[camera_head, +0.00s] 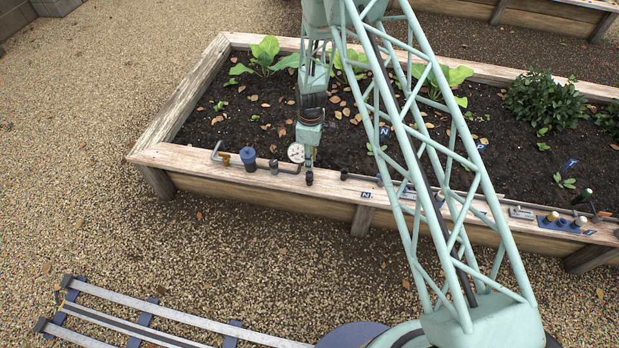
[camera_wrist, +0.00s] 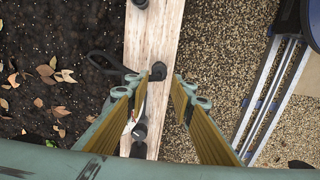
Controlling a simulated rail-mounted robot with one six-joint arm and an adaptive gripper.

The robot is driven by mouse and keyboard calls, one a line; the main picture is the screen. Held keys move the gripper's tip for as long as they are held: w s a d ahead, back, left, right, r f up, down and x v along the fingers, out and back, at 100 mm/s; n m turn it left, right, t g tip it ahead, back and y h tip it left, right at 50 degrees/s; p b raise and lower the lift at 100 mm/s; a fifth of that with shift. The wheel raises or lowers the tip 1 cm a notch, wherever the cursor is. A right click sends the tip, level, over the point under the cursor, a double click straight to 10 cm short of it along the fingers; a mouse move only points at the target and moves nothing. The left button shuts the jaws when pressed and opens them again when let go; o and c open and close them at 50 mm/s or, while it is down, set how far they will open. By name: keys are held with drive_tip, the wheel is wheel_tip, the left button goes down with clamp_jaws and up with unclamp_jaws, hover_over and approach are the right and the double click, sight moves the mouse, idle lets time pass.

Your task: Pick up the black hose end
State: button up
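A small black round piece, which looks like the black hose end (camera_head: 309,178), sits at the front edge of the bed's wooden rim. It also shows in the wrist view (camera_wrist: 158,71), just beyond and between my fingertips. My gripper (camera_head: 309,161) points down over the rim, close to this piece. In the wrist view my gripper (camera_wrist: 158,88) has its two yellow-lined fingers spread apart, with nothing held between them. I cannot tell whether a fingertip touches the piece.
On the rim (camera_head: 215,176), a blue-capped jar (camera_head: 248,158), a white round dial (camera_head: 296,152) and several dark fittings stand close by. A dark curved shape (camera_wrist: 108,63) lies left of the piece in the wrist view. Leafy plants (camera_head: 265,54) grow behind.

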sight(309, 173)
drive_tip(key=shift+f, duration=2)
drive_tip(key=shift+f, duration=0.1)
drive_tip(key=shift+a+f+b, duration=0.2)
drive_tip(key=shift+f+b, duration=0.65)
drive_tip(key=shift+f, duration=1.65)
drive_tip(key=shift+w, duration=0.1)
drive_tip(key=shift+c, duration=0.7)
drive_tip(key=c, duration=0.4)
drive_tip(key=shift+o, duration=0.2)
drive_tip(key=shift+r, duration=0.15)
